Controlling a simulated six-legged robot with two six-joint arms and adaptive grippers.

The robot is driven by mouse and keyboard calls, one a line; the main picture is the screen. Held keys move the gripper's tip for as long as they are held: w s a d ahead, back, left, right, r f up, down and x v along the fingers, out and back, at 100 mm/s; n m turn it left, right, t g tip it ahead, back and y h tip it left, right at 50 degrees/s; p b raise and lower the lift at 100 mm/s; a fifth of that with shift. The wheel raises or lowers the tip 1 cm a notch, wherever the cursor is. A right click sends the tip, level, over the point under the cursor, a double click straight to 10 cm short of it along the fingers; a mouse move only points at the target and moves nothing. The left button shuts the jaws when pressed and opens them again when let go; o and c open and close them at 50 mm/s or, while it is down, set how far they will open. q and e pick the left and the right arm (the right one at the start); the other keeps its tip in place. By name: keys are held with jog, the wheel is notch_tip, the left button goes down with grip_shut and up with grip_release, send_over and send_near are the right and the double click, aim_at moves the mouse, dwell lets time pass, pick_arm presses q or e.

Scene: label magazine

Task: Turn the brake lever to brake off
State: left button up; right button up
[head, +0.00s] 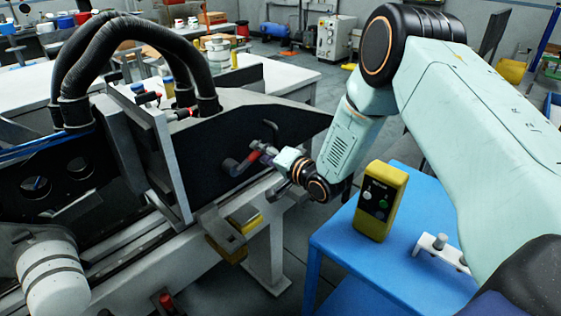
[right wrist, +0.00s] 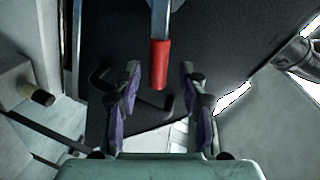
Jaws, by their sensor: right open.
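The brake lever shows in the right wrist view as a grey metal bar with a red grip (right wrist: 159,65), coming down from the top edge in front of a dark panel. In the head view its red grip (head: 254,156) is small, low on the dark side panel of the machine. My right gripper (head: 264,146) is at the lever. In the right wrist view its two fingers (right wrist: 161,88) are open, one on each side of the red grip, with a visible gap to each. I cannot tell how deep the grip sits between them. My left gripper is out of view.
A blue table (head: 380,265) at the right holds a yellow control box (head: 381,202) and a white bracket (head: 438,248). Thick black hoses (head: 130,35) arch over the machine at the left.

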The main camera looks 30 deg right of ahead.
jog(key=v, duration=0.9)
jog(key=shift+s, duration=0.1)
jog(key=s+a+f+n+g+b, duration=0.1)
jog(key=s+a+f+g, duration=0.15)
jog(key=f, duration=0.25)
jog(key=s+a+f+n+g+h+b, duration=0.1)
jog(key=s+f, duration=0.2)
jog(key=f, duration=0.1)
jog(key=s+a+f+n+g+b, duration=0.1)
jog(key=s+f, duration=0.2)
jog(key=f, duration=0.2)
jog(key=s+f+n+g+h+b, duration=0.1)
jog(key=s+f, duration=0.4)
jog(key=s, duration=0.5)
jog(key=s+a+f+n+g+h+b, duration=0.1)
jog(key=s+f+g, duration=0.4)
jog(key=s, duration=0.5)
jog(key=s+f+n+g+h+b, duration=0.1)
jog(key=s+f+n+g+b, duration=0.2)
jog(key=s, duration=0.7)
notch_tip(320, 180, down, 3)
jog(key=shift+s+a+f+n+g, duration=0.1)
jog(key=shift+s+a+n+g, duration=0.1)
jog(key=shift+n+g, duration=0.7)
